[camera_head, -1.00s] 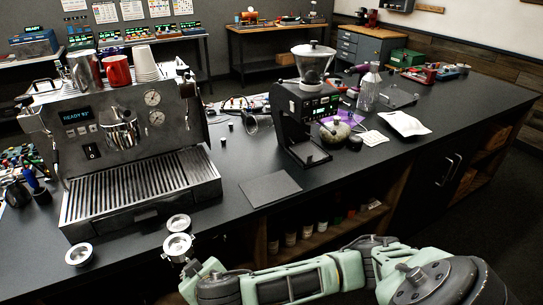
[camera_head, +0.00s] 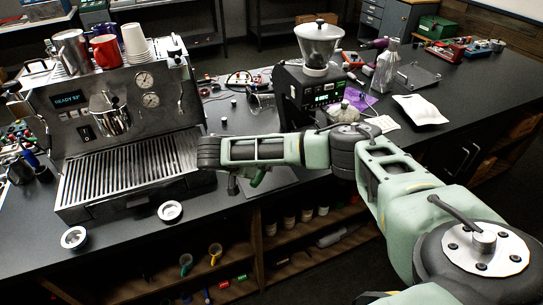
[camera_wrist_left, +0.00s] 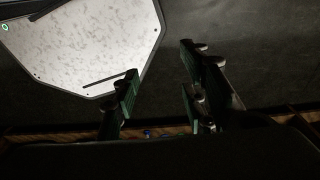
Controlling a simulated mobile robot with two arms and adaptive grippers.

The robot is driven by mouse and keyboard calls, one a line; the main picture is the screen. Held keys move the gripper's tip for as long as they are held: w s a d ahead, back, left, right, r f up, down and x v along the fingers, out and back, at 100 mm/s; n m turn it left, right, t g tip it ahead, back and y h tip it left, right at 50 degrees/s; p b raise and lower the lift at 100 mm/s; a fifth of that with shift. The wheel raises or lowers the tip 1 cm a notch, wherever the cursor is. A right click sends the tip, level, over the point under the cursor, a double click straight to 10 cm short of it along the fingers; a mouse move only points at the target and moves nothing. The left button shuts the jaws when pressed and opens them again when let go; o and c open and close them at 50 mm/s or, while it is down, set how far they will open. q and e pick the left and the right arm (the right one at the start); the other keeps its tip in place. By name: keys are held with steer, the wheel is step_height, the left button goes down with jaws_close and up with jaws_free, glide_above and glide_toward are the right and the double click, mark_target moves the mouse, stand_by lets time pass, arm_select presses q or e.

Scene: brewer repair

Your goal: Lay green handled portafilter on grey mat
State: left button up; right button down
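The grey mat (camera_head: 286,181) lies on the dark counter, partly covered by my right arm, which comes in from the right. My right gripper (camera_head: 240,182) is over the left part of the mat, its fingers mostly hidden under the wrist. A green handle (camera_head: 258,178), belonging to the green handled portafilter, shows just below the wrist and moves with the gripper. The portafilter's head is hidden or too dark to make out. I cannot tell whether it touches the mat. My left gripper (camera_wrist_left: 160,92) is open and empty in the left wrist view, with dark floor behind it.
Two round metal portafilters or baskets (camera_head: 74,237) (camera_head: 170,210) sit at the counter's front edge. The espresso machine (camera_head: 120,120) stands left of the mat and the grinder (camera_head: 318,75) behind it. Open shelves (camera_head: 300,235) are below.

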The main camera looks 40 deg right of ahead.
steer(key=shift+w+d+r, duration=0.2)
steer(key=shift+d+r, duration=0.1)
steer(key=shift+d, duration=0.15)
steer(key=shift+d+m+g, duration=0.3)
step_height(320, 180, down, 3)
steer(key=b, duration=0.3)
arm_select(q)
steer(key=shift+a+f+b, duration=0.2)
steer(key=shift+f+b, duration=1)
steer(key=shift+f, duration=1.5)
arm_select(e)
steer(key=shift+f, duration=1.2)
arm_select(q)
steer(key=shift+w, duration=0.1)
arm_select(e)
steer(key=shift+f, duration=0.1)
steer(key=c, duration=1.4)
jaws_free()
arm_select(q)
steer(key=shift+a, duration=0.1)
